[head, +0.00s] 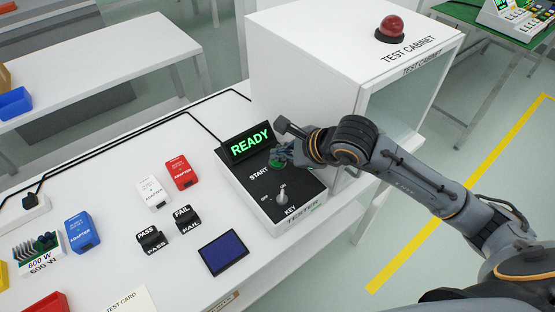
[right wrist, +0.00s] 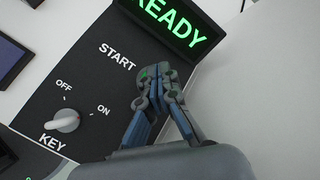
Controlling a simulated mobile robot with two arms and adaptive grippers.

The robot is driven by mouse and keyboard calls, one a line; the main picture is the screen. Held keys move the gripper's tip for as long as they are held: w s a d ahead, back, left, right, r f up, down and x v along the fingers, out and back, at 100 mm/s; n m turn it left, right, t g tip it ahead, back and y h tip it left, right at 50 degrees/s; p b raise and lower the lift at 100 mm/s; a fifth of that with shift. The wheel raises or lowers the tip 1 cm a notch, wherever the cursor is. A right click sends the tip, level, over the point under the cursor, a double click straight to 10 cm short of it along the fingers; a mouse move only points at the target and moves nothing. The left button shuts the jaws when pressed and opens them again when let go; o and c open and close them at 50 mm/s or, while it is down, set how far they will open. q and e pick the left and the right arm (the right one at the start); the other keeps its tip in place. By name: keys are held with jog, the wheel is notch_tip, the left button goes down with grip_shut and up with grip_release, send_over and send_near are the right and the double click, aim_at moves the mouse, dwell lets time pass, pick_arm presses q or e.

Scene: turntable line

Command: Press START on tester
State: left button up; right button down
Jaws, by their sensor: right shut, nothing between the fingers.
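The tester (head: 262,190) is a black box on the white bench, with a lit green READY display (head: 250,142), a START label and a key switch (head: 281,198). My left gripper is not in view.
The white test cabinet (head: 300,75) with a red dome lamp (head: 390,27) stands behind the tester. A blue-screened pad (head: 223,252), PASS (head: 150,238) and FAIL (head: 186,218) blocks, and red (head: 181,172), white (head: 152,192) and blue (head: 81,232) adapters lie to the left.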

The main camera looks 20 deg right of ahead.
aim_at(280, 163)
jog(key=shift+f+b, duration=0.35)
jog(key=shift+b, duration=0.1)
dwell(0.3)
dwell(0.3)
jog(key=shift+r+p, duration=0.3)
jog(key=shift+r, duration=0.55)
jog(key=shift+r+p, duration=1.4)
jog(key=shift+r, duration=1.15)
jog(key=shift+f, duration=0.1)
